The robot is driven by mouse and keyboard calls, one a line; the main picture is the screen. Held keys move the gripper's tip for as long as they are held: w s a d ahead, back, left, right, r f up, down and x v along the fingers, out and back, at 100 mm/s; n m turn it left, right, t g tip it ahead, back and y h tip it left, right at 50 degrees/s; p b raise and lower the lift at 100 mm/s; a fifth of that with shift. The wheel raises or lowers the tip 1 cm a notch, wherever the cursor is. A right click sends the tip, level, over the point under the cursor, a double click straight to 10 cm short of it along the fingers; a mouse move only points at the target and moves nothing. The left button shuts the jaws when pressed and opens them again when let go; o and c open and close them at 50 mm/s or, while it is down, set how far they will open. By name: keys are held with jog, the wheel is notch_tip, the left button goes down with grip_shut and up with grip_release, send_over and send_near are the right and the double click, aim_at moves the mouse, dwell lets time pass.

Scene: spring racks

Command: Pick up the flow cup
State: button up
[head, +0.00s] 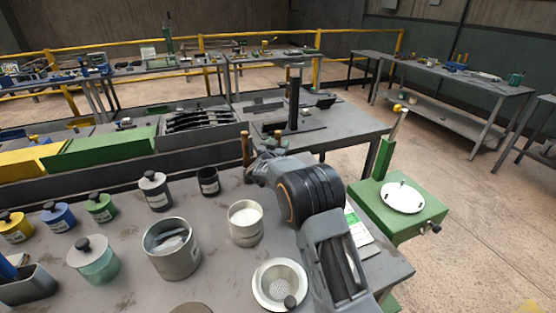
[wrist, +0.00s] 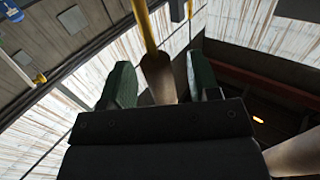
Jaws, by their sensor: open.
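I cannot tell for sure which vessel is the flow cup. In the head view a small dark cup (head: 208,182), a pale cup with white contents (head: 245,223) and a larger metal can (head: 173,252) stand upright on the near bench. My gripper (head: 261,146) is at the bench's far side, above and right of the dark cup and apart from these vessels. In the wrist view my gripper (wrist: 160,78) is open, its two dark green fingers spread. A brown rod (wrist: 158,75) shows between them; whether it touches them is unclear. My arm hides part of the bench.
Lidded jars, yellow (head: 15,229), blue (head: 59,217), green (head: 100,209), grey (head: 155,193) and pale green (head: 93,262), stand left. A green stand with a white disc (head: 403,198) is right. Open floor (head: 480,210) lies beyond.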

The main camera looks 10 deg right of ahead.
jog(key=shift+w+d, duration=0.1)
jog(key=shift+w, duration=0.1)
jog(key=shift+c, duration=0.2)
jog(key=c, duration=0.9)
jog(key=shift+r, duration=0.15)
